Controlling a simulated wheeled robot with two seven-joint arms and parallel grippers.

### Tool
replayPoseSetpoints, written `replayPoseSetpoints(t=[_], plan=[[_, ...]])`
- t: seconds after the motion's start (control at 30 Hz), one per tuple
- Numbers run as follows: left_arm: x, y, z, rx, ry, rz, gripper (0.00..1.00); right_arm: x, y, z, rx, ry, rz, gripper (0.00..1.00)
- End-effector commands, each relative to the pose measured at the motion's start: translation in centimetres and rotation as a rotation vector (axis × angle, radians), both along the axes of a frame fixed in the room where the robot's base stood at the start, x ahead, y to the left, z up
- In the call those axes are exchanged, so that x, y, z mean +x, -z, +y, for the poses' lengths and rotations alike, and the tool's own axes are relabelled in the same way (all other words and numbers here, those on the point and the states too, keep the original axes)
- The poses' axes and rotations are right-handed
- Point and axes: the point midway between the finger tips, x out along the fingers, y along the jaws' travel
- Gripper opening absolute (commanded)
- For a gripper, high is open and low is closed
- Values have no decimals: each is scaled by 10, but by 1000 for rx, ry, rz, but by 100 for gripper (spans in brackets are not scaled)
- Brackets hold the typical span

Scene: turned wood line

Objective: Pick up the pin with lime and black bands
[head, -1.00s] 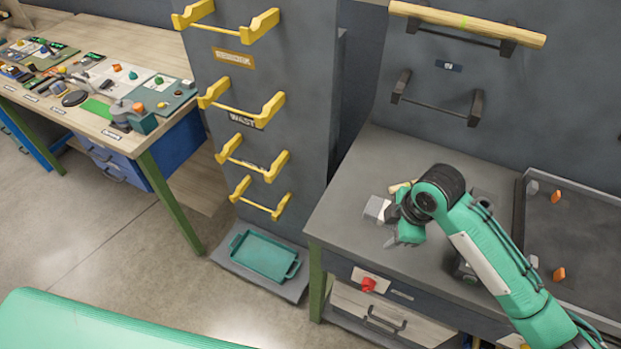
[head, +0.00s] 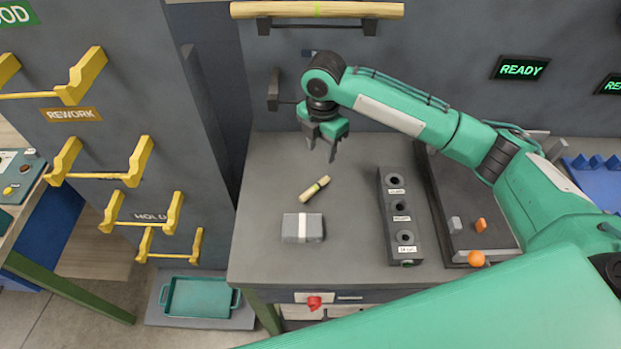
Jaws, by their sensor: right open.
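A short pale wooden pin (head: 314,189) lies at a slant on the grey bench top. A lime band shows near its upper right end, with what may be a thin dark band beside it, too small to be sure. My right gripper (head: 322,152) points down with its fingers apart and empty. In the picture it is just above the pin, over the back of the bench, and not touching it. My left gripper is not in view.
A grey block with a white stripe (head: 303,228) lies in front of the pin. A dark holder with several holes (head: 400,217) stands to the right, then a dark tray (head: 445,238).

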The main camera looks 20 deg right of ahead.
Motion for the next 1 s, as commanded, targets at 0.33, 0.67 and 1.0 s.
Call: replayPoseSetpoints(t=[0.33, 0.67, 1.0], plan=[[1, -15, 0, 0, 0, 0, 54, -1, 63, 1, 1, 1, 3, 44], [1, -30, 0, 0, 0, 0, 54, -3, 92, 5, -1, 1, 4, 44], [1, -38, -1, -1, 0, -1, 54, -3, 127, 7, 0, 0, 0, 44]])
